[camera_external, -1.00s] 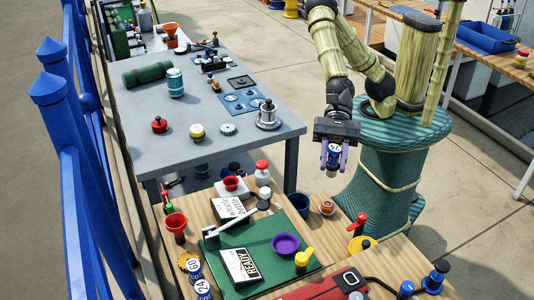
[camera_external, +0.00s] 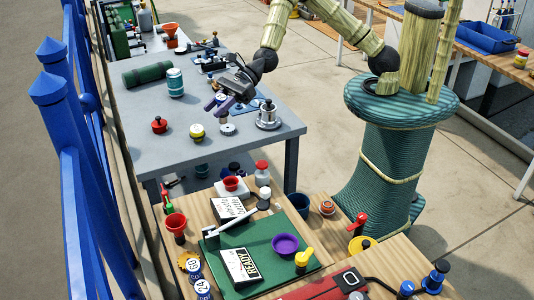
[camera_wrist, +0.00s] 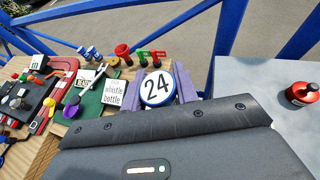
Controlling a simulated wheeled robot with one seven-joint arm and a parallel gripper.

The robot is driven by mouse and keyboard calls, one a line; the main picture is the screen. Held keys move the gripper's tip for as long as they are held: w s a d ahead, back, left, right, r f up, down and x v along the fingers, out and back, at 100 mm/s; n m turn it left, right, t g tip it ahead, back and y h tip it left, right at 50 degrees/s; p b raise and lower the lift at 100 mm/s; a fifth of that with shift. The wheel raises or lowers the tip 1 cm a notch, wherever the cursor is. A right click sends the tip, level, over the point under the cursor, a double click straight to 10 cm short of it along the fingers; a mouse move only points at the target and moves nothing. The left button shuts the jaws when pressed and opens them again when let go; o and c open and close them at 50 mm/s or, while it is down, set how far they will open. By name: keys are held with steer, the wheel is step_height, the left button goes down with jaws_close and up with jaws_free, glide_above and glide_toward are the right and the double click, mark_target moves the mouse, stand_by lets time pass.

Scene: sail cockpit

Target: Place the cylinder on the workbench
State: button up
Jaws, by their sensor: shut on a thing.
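My gripper (camera_external: 218,106) hangs above the right half of the grey workbench (camera_external: 137,112) in the external view. Its purple fingers are shut on a blue-rimmed cylinder (camera_wrist: 157,86) with a white face reading 24. In the wrist view the cylinder's face shows between the fingers, over the front of my gripper. In the external view the cylinder is mostly hidden by the fingers and wrist. The gap between it and the bench top cannot be judged exactly.
A teal canister (camera_external: 175,82) is behind. The bench's left front is mostly clear. A cluttered wooden bench (camera_external: 257,220) stands nearer.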

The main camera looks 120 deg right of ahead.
steer(key=s+d+m+h+p, duration=0.3)
steer(key=d+p, duration=0.1)
steer(key=d, duration=1.2)
steer(key=s+d+m+h+p, duration=0.2)
steer(key=d+m+h+p, duration=0.15)
steer(key=d, duration=1.25)
step_height(320, 180, down, 6)
steer(key=shift+n+t, duration=0.3)
steer(key=shift+n, duration=0.15)
steer(key=shift+d+f, duration=0.1)
step_height(320, 180, down, 6)
steer(key=p, duration=0.2)
steer(key=shift+f, duration=0.1)
